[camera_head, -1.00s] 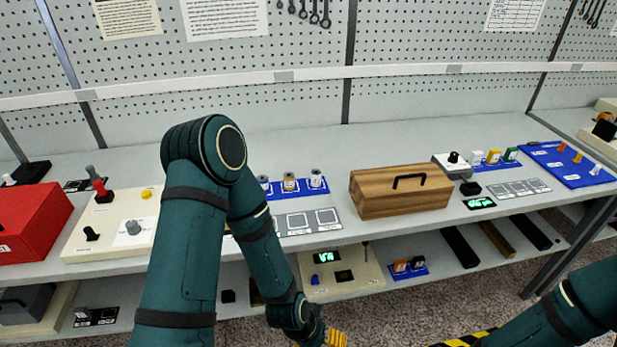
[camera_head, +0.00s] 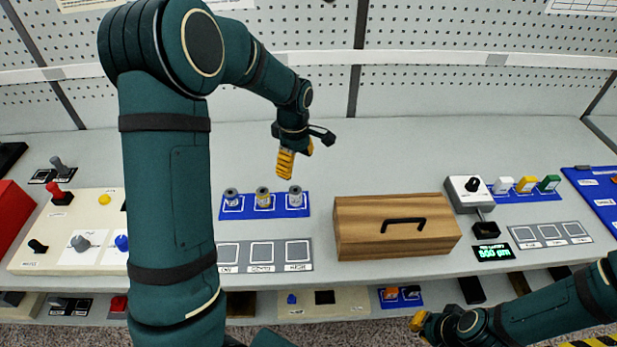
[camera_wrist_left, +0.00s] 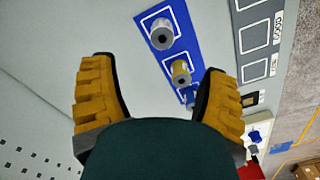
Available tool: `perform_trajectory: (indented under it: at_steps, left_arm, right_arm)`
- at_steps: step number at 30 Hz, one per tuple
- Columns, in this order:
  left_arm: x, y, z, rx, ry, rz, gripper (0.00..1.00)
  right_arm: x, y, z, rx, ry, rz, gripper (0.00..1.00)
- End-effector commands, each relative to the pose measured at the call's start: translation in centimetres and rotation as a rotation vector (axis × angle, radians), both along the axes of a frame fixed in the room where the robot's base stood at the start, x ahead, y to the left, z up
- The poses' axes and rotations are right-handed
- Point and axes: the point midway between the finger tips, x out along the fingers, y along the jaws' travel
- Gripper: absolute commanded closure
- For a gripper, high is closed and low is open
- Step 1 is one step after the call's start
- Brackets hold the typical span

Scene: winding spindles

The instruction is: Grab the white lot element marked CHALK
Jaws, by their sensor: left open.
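I cannot read any CHALK marking. In the left wrist view the whitish spool (camera_wrist_left: 161,36) is beyond the fingers, with the yellow one (camera_wrist_left: 180,72) nearer the right finger. My left gripper (camera_head: 296,157) is open and empty, above and behind the mat. My right gripper (camera_head: 428,323) is low at the front; its jaw state is unclear.
A wooden box (camera_head: 362,226) stands right of the mat. Grey marked squares (camera_head: 263,255) lie in front. White (camera_head: 503,186), yellow and green blocks stand on another blue mat further right. A cream control panel (camera_head: 60,245) is at left. The bench behind the spools is clear.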

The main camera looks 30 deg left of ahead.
Motion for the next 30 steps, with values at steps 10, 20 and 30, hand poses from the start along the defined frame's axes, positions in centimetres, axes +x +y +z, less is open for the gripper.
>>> perform_trajectory:
  at_steps: [10,20,30]
  left_arm:
    - [-0.2,0.3,-4.2,0.003,0.009,0.016,0.25]
    - [-0.1,0.2,-8.2,0.003,0.004,0.014,0.25]
    - [-0.8,0.4,-12.1,0.002,0.007,0.013,0.25]
  right_arm:
    - [0.0,0.0,-0.4,-0.001,0.001,0.000,1.00]
    - [0.0,0.0,-0.8,-0.002,0.001,0.000,1.00]
    - [0.0,0.0,-0.9,-0.002,0.001,0.000,1.00]
